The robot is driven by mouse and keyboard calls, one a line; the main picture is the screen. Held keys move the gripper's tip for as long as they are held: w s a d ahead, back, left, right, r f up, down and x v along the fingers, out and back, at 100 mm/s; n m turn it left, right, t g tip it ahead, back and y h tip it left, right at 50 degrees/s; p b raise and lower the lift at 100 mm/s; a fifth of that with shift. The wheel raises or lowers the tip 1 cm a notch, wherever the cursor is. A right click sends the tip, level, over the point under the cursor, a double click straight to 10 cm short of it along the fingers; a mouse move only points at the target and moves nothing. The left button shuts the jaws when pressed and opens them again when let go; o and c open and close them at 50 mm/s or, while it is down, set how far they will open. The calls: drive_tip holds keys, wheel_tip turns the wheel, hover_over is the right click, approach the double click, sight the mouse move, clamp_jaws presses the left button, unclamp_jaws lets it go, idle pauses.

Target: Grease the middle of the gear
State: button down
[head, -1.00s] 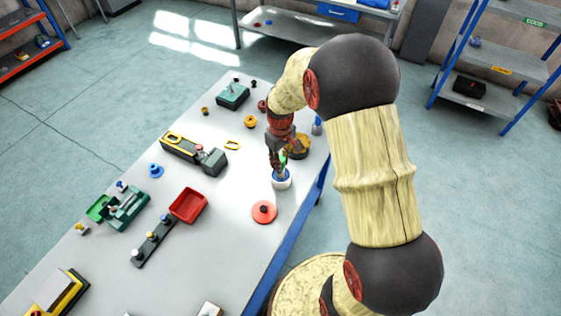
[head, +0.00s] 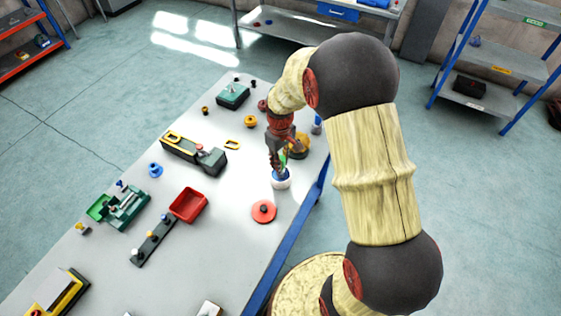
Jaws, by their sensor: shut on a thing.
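My gripper (head: 281,161) points down at the right part of the table, shut on a slim tool with a green part (head: 284,158), perhaps a brush. Most of the tool is hidden by the fingers. Right below is a round white pot (head: 281,184) with blue at its top. The tool's lower end is at or in the pot's mouth; I cannot tell if it touches the contents. A flat red disc with a small knob (head: 264,212), like a lid, lies in front of the pot. An ochre round part (head: 300,147), possibly the gear, stands behind my gripper, partly hidden.
On the grey table (head: 225,250) are a red tray (head: 188,205), a dark rail with several knobs (head: 152,241), a yellow-and-dark hoist body (head: 193,153), a green vise-like fixture (head: 122,207) and a small yellow part (head: 250,121).

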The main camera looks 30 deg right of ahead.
drive_tip(key=shift+s, duration=0.1)
drive_tip(key=shift+r+p, duration=2.4)
drive_tip(key=shift+r, duration=1.1)
